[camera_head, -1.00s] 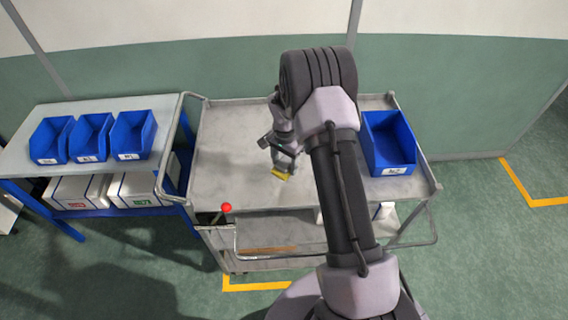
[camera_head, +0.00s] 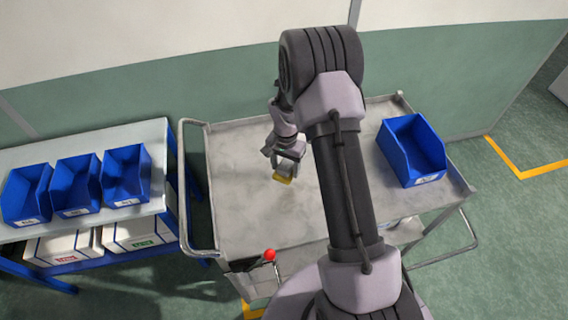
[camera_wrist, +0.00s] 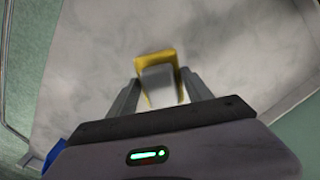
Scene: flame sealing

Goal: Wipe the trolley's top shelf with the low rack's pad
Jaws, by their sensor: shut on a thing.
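My gripper (camera_head: 287,171) is shut on the pad (camera_head: 283,179), a small yellow piece with a grey block on top. In the wrist view the pad (camera_wrist: 157,62) sits between the two fingers, its grey block held by them. The trolley's top shelf (camera_head: 240,205) is a grey, smudged metal surface under the pad. My gripper is over the middle-left of this shelf. The pad is at or just above the surface; I cannot tell whether it touches. My arm hides part of the shelf's middle.
A blue bin (camera_head: 411,150) stands on the shelf's right end. A table (camera_head: 150,138) at the left holds several blue bins, with white boxes (camera_head: 140,232) below. The trolley has a handle rail (camera_head: 186,190) and a red knob (camera_head: 269,254). The shelf's left part is clear.

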